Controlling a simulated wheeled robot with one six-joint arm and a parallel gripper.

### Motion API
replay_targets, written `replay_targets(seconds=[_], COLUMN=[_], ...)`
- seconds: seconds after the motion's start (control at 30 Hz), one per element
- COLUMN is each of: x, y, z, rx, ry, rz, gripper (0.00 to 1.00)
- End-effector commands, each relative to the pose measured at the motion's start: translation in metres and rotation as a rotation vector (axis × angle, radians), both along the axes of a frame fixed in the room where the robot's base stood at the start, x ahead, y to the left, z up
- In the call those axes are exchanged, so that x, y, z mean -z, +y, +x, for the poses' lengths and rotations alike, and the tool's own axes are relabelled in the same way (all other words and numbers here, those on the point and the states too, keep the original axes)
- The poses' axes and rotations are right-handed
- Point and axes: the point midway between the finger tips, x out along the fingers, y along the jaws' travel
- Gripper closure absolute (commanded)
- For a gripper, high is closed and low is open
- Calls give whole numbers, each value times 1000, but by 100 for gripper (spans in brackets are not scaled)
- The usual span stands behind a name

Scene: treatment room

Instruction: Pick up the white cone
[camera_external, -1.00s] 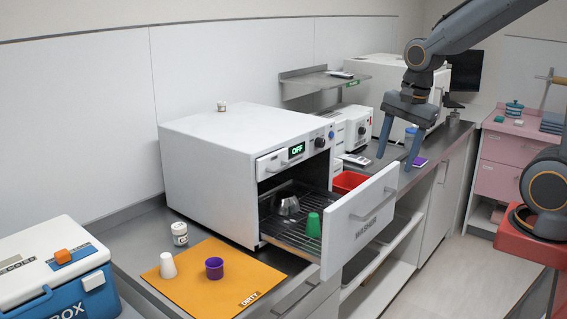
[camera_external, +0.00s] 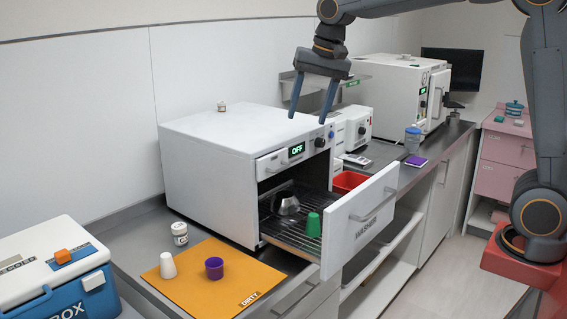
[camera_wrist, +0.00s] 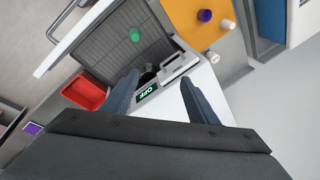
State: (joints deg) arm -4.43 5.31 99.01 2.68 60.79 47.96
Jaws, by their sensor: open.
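The white cone (camera_external: 168,265) stands on the orange mat (camera_external: 205,290) at the front left, beside a purple cup (camera_external: 214,268). In the wrist view the white cone (camera_wrist: 227,24) is at the upper right, next to the purple cup (camera_wrist: 205,15). My gripper (camera_external: 308,115) is open and empty, fingers pointing down above the washer, well apart from the cone. Its two fingers (camera_wrist: 160,100) also show in the wrist view.
The white washer (camera_external: 225,145) has its drawer (camera_external: 362,220) pulled out, with a green cup (camera_external: 313,225) and a metal cup (camera_external: 285,203) inside. A small white jar (camera_external: 180,234) stands behind the mat. A blue and white box (camera_external: 55,270) is at the left. A red bin (camera_external: 349,182) sits beyond the drawer.

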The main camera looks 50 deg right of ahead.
Motion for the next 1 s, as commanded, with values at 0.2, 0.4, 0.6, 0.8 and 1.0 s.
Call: replay_targets(seconds=[0.2,0.4,0.6,0.8,1.0], x=[10,16,23,31,37], y=[100,182,234,270,294], z=[102,152,173,183,187], rx=[-482,-841,-1055,-1200,-1298], ry=[-71,-138,-185,-218,-242], rz=[-81,-149,-195,-226,-248], gripper=[46,46,46,46,46])
